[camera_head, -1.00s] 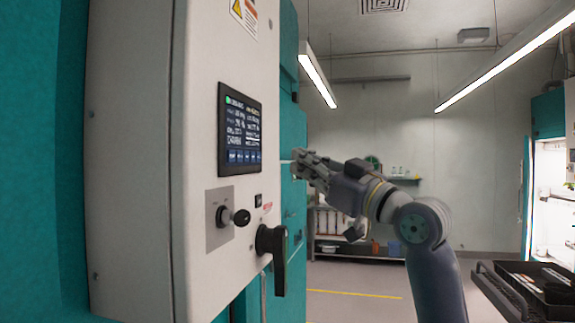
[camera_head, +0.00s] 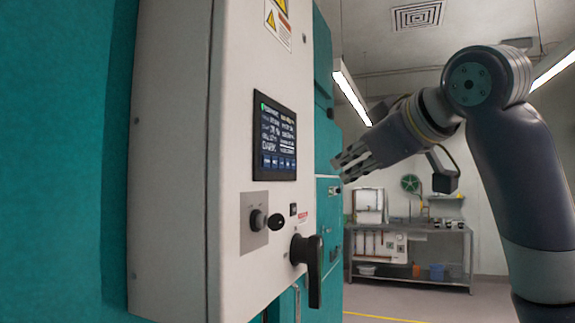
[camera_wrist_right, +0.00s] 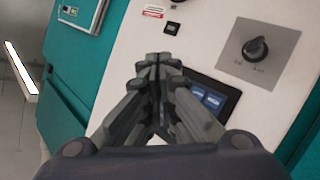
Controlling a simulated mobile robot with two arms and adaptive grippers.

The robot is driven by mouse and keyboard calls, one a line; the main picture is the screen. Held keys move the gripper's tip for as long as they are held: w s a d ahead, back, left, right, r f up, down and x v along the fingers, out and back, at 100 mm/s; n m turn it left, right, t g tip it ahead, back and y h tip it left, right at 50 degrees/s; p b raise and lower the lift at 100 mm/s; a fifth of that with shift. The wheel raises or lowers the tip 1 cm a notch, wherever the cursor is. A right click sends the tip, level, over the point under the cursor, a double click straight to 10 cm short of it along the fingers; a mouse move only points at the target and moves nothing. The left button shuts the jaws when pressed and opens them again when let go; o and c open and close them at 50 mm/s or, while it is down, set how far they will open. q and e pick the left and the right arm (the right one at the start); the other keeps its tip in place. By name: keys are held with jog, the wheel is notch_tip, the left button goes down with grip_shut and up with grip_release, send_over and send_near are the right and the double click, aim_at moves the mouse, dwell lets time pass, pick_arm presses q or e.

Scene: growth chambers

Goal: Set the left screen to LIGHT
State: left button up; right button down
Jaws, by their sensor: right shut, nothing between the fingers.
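The screen (camera_head: 275,137) is a dark display on the side of a pale control box. A larger word in its lower left appears to read DARK, with a row of blue buttons below; the smaller text is blurred. My right gripper (camera_head: 338,170) is shut and empty, to the right of the screen and apart from it in the head view. In the right wrist view my right gripper (camera_wrist_right: 160,62) has its fingers together in front of the box. They hide much of the screen (camera_wrist_right: 222,92), leaving two blue buttons clear. My left gripper is not in view.
Below the screen are a rotary knob (camera_head: 258,219), a small black switch (camera_head: 293,209) and a black handle (camera_head: 308,262) that sticks out. Teal cabinet doors (camera_head: 327,215) stand behind the box. A metal bench (camera_head: 420,228) is at the back wall.

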aim_at(274, 162)
jog(key=shift+a, duration=0.1)
jog(key=w+a+p, duration=0.2)
jog(key=a+p, duration=0.1)
jog(key=a, duration=0.5)
jog(key=shift+w+a, duration=0.15)
jog(key=shift+w, duration=0.25)
jog(key=shift+a, duration=0.15)
dwell(1.2)
jog(key=shift+w+a, duration=0.1)
jog(key=shift+a, duration=0.15)
